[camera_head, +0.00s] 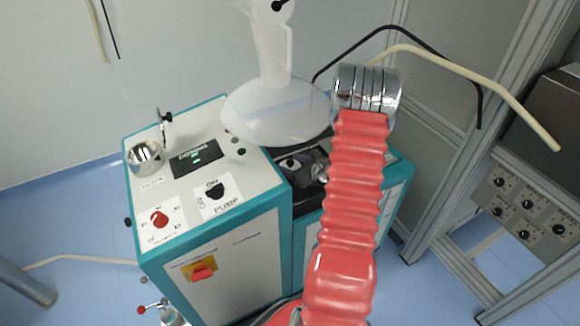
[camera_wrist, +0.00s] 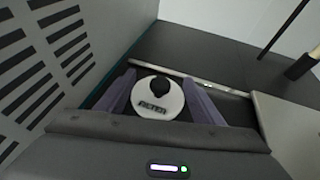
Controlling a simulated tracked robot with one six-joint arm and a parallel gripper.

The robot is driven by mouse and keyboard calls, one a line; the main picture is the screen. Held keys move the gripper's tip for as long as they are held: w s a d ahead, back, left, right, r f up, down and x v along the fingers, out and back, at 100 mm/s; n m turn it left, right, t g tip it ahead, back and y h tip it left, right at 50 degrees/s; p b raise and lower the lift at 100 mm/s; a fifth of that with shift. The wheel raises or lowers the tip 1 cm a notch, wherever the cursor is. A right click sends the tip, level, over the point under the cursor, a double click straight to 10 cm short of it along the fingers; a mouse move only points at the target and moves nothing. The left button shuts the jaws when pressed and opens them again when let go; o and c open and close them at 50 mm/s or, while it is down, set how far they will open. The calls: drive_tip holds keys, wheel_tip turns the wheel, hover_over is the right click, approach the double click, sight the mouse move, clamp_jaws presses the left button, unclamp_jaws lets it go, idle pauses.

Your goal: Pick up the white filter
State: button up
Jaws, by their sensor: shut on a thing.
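The white filter (camera_wrist: 147,99) is a round white disc with a black knob and the word FILTER on it, seen in the wrist view. My gripper (camera_wrist: 158,80) has its two purple fingers on either side of the disc, shut on it. A dark surface lies around and behind the filter. In the head view my red arm hides part of this area, and my gripper (camera_head: 309,164) shows small and dark over the machine's black deck. The filter is hard to make out there.
A teal and white machine (camera_head: 235,255) with knobs and a display stands on the left. A large clear flask (camera_head: 277,108) stands just behind the gripper. A slotted grey panel (camera_wrist: 45,60) is close on the left in the wrist view. A control box (camera_head: 525,210) is at right.

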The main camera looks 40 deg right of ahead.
sight(290, 161)
drive_tip(key=shift+r, duration=1.7)
drive_tip(key=s, duration=0.6)
drive_tip(key=s+a, duration=0.1)
drive_tip(key=s, duration=1.1)
drive_tip(key=shift+a, duration=0.3)
drive_tip(key=shift+s, duration=0.15)
